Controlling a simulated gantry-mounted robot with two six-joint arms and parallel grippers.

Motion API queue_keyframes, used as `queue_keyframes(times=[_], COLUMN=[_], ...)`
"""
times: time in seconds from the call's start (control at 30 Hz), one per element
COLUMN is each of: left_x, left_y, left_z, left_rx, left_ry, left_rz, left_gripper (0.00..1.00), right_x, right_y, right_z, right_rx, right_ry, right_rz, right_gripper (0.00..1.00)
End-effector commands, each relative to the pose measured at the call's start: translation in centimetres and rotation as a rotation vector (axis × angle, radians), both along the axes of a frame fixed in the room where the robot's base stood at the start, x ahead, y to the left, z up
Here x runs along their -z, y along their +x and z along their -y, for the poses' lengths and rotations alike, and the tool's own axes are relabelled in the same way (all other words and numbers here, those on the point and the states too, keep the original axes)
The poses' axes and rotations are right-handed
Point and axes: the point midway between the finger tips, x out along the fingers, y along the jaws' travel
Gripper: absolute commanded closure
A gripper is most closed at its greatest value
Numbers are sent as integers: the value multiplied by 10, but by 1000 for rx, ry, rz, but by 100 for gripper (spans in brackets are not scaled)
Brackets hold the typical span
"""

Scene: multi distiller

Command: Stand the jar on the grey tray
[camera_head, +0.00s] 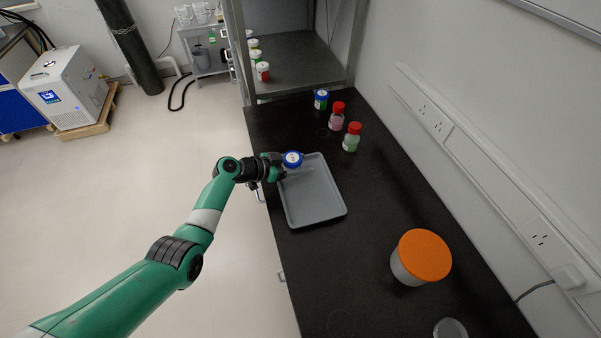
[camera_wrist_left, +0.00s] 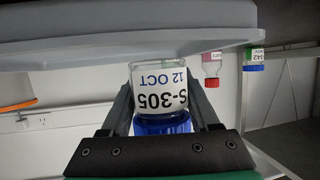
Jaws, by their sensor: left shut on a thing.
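The jar has a blue lid (camera_head: 292,158) and clear walls. It is at the far left corner of the grey tray (camera_head: 315,203), over the tray's edge area. In the left wrist view, which is upside down, the jar (camera_wrist_left: 158,90) shows a white label reading S-305, 12 OCT. Its base is close to the tray (camera_wrist_left: 90,45); I cannot tell whether they touch. My left gripper (camera_head: 281,165) is shut on the jar from the left, one finger on each side. The jar looks upright. My right gripper is not in view.
Two red-lidded bottles (camera_head: 338,110) (camera_head: 352,139) and a small blue-lidded jar (camera_head: 321,99) stand behind the tray on the black bench. A white tub with an orange lid (camera_head: 425,255) stands at the near right. The rest of the tray is bare.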

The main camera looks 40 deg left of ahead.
Motion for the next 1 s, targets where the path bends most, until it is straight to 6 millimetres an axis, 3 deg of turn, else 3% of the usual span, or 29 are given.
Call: queue_keyframes(times=[0.03,0.07,0.43,0.47,0.53,0.83,1.0], left_x=[19,21,22,22,21,19,5], left_y=[0,0,0,0,0,0,-2], left_z=[0,0,0,0,0,0,5], left_rx=[0,0,0,0,0,0,12], left_ry=[0,0,0,0,0,0,0], left_rz=[0,0,0,-1,-1,0,-1], left_gripper=[98,98,98,37,26,26,26], right_x=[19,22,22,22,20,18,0], right_y=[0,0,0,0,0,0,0], right_z=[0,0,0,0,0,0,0], right_rx=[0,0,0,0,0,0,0], right_ry=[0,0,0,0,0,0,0], right_rz=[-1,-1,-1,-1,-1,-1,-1], right_gripper=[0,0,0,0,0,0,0])
